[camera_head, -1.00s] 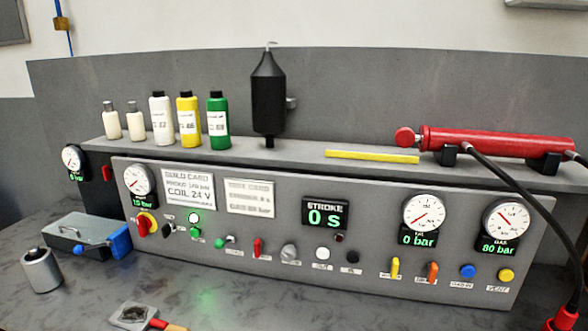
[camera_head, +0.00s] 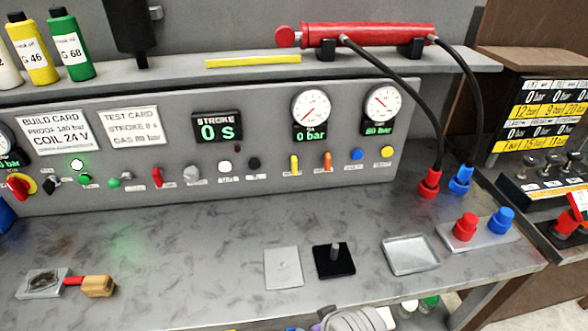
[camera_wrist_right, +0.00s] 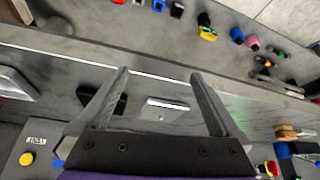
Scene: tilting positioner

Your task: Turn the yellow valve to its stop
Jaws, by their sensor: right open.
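The yellow valve (camera_head: 294,163) is a small upright yellow lever on the grey front panel, below and left of the left one of two round gauges. An orange lever (camera_head: 327,161) stands just right of it. The valve does not show in the right wrist view. My right gripper (camera_wrist_right: 160,75) is open and empty in the right wrist view, over the bench. A grey and purple part at the bottom edge of the head view may belong to my right arm, but I cannot tell. My left gripper is in neither view.
A blue button (camera_head: 357,154) and a yellow button (camera_head: 386,152) sit right of the levers. A black block with a pin (camera_head: 334,262), a flat plate (camera_head: 283,268) and a tray (camera_head: 411,255) lie on the bench. Hoses hang at the right.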

